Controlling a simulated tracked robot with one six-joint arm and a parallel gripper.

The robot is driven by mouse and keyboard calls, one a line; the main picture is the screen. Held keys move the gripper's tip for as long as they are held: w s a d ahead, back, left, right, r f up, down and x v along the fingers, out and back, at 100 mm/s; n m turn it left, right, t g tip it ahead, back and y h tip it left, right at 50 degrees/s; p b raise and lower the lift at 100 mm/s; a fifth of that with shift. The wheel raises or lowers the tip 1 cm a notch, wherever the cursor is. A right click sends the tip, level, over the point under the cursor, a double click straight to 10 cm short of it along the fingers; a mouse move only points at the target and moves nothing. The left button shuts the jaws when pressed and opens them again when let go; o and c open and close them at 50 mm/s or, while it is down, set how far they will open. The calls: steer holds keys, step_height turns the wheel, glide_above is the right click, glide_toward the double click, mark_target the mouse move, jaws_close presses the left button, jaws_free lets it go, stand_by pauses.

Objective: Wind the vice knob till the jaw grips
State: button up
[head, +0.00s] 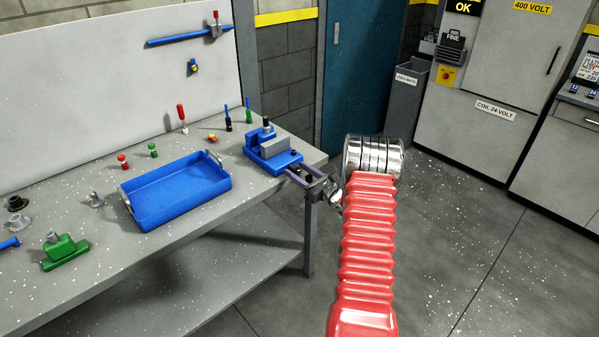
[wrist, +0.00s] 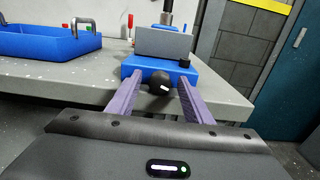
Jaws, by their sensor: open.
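The blue vice (head: 271,153) sits at the right end of the bench, with a grey block (head: 274,147) at its top. In the wrist view the vice (wrist: 190,72) faces me, and its round black knob (wrist: 160,83) shows at the front. My gripper (head: 301,172) reaches the vice from the bench's right edge. In the wrist view the two purple fingers of my gripper (wrist: 158,82) stand apart, one on each side of the knob, with gaps visible. Whether the jaw touches the block is not clear.
A blue tray (head: 176,190) with metal handles stands left of the vice on the bench (head: 235,215). A green clamp (head: 65,251) and several small knobs and screwdrivers lie around it. A grey cabinet (head: 510,70) stands at the back right. The floor on the right is clear.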

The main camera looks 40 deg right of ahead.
steer(key=c, duration=1)
steer(key=shift+m, duration=0.3)
steer(key=shift+d+m, duration=0.1)
steer(key=shift+m, duration=1.2)
steer(key=o, duration=1)
